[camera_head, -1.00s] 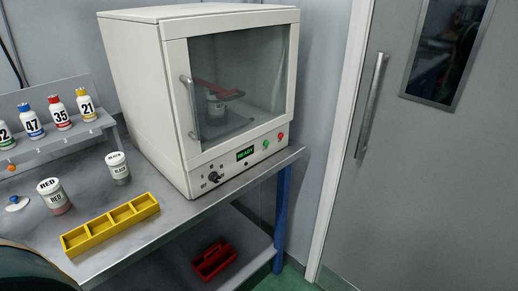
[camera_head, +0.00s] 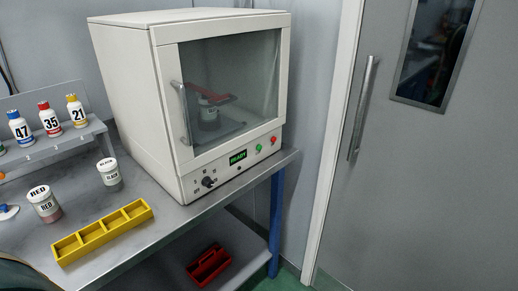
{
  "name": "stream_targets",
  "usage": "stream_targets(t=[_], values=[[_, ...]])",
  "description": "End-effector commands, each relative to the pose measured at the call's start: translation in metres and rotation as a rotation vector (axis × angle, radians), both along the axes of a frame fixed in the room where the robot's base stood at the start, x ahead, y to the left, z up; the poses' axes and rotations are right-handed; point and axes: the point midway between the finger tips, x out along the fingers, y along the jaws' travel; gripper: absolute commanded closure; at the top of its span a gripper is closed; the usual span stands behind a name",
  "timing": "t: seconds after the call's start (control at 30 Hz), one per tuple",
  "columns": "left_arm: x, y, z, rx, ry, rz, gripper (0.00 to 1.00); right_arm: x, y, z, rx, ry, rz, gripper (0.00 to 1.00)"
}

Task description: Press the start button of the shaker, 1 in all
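The shaker (camera_head: 120,95) is a white box-shaped cabinet on the grey bench, with its glass door (camera_head: 245,70) shut. Through the glass I see a red clamp part over a can. Its front panel has a lit green display (camera_head: 238,157) that appears to read READY, a black knob (camera_head: 208,182), a green button (camera_head: 259,148) and a red button (camera_head: 273,140) at the right. Neither of my grippers shows in the view.
A yellow divided tray (camera_head: 103,233), a RED can (camera_head: 44,204) and a BLACK can (camera_head: 109,173) stand on the bench left of the shaker. Numbered bottles (camera_head: 50,120) stand on a rack behind. A red caddy (camera_head: 208,265) is on the lower shelf. A grey door (camera_head: 420,180) is at the right.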

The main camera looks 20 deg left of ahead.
Motion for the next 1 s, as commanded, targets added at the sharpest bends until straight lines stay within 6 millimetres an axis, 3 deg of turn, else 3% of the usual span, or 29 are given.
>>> stream_targets(t=[0.17,1.0], values=[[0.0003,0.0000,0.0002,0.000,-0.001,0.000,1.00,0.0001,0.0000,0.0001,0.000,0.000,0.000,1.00],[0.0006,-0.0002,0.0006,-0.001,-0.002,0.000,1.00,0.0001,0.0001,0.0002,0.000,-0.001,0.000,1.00]])
